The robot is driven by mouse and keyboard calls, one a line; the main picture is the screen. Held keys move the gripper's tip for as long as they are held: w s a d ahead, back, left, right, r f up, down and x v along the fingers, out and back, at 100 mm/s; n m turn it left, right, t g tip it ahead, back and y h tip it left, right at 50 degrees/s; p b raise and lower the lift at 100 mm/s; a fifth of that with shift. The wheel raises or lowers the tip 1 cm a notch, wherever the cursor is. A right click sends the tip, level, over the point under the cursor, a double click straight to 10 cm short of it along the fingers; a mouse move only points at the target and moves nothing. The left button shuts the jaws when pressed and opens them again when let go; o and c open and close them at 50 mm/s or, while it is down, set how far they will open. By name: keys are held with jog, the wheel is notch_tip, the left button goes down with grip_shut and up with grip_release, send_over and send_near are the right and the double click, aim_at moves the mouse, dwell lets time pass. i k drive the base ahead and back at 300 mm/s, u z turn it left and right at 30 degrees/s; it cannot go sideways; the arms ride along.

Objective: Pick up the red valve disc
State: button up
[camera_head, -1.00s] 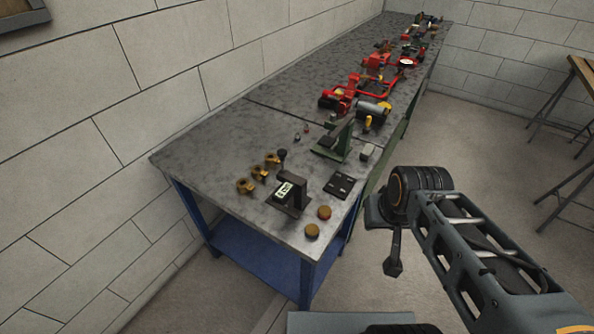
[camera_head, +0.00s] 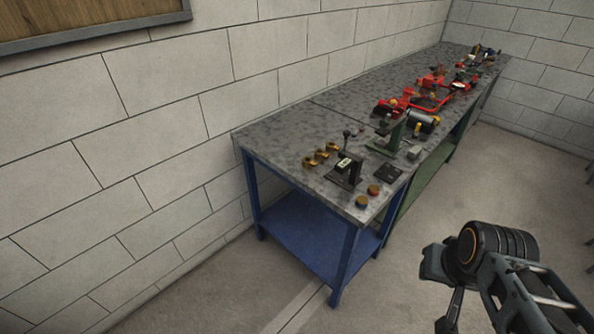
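Two small round discs lie at the near right corner of the bench top. The reddish one, which looks like the red valve disc (camera_head: 374,190), lies beside a yellowish-brown disc (camera_head: 361,201). My arm shows at the bottom right, over the floor and well apart from the bench. My gripper (camera_head: 447,322) points down at the bottom edge of the picture and is partly cut off. Its fingers cannot be made out, and nothing is seen held in it.
The long bench (camera_head: 285,142) runs along the block wall. A black device (camera_head: 346,170), several brass fittings (camera_head: 321,155), a dark plate (camera_head: 388,172) and a green stand (camera_head: 390,137) are near the discs. Red pump parts (camera_head: 408,102) stand farther back. The floor right of the bench is open.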

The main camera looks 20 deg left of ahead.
aim_at(373, 191)
jog(key=u, duration=0.95)
jog(key=i, duration=1)
jog(key=u, duration=0.2)
jog(key=k, duration=0.7)
jog(key=z, duration=0.8)
jog(key=i, duration=0.4)
jog(key=u, duration=0.35)
